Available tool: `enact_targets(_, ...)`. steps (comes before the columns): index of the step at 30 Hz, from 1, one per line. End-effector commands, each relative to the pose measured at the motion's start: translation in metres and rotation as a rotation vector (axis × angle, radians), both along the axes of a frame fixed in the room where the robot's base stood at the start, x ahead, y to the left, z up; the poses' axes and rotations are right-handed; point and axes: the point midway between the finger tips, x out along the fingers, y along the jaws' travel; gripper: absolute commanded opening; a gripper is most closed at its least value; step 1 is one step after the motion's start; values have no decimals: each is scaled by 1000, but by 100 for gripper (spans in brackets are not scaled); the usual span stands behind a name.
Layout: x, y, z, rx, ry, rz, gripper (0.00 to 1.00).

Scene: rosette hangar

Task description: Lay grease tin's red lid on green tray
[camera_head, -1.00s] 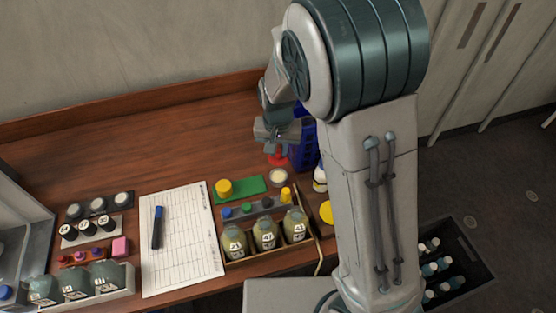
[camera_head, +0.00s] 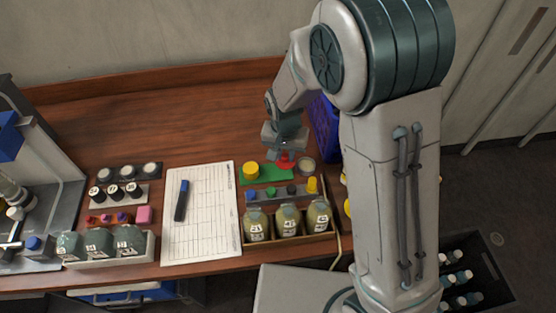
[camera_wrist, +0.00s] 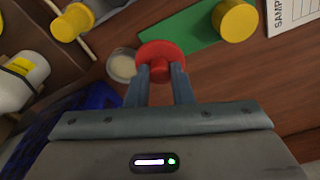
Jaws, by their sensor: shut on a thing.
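The red lid (camera_wrist: 160,52) is gripped by its knob between the two fingers of my gripper (camera_wrist: 160,84) in the wrist view. In the head view the red lid (camera_head: 285,161) shows just below my gripper (camera_head: 285,151), over or beside the right end of the green tray (camera_head: 268,179). I cannot tell its exact height above the tray. A yellow lid (camera_head: 250,170) lies on the tray's left end, and the tray also shows in the wrist view (camera_wrist: 188,34). The open grease tin (camera_head: 306,165), with pale contents, stands right of the tray; it also shows in the wrist view (camera_wrist: 122,65).
A rack of several bottles (camera_head: 288,221) stands in front of the tray, with small coloured caps behind it. A blue crate (camera_head: 325,125) is behind the tin. A sheet with a marker (camera_head: 181,200) lies left. The back of the desk is clear.

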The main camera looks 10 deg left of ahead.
Motion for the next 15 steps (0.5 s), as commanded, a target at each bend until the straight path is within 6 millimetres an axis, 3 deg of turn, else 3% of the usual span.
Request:
enact_targets(6,2,20,-12,-1,1,1,0)
enact_targets(15,2,21,-44,-3,3,0,0)
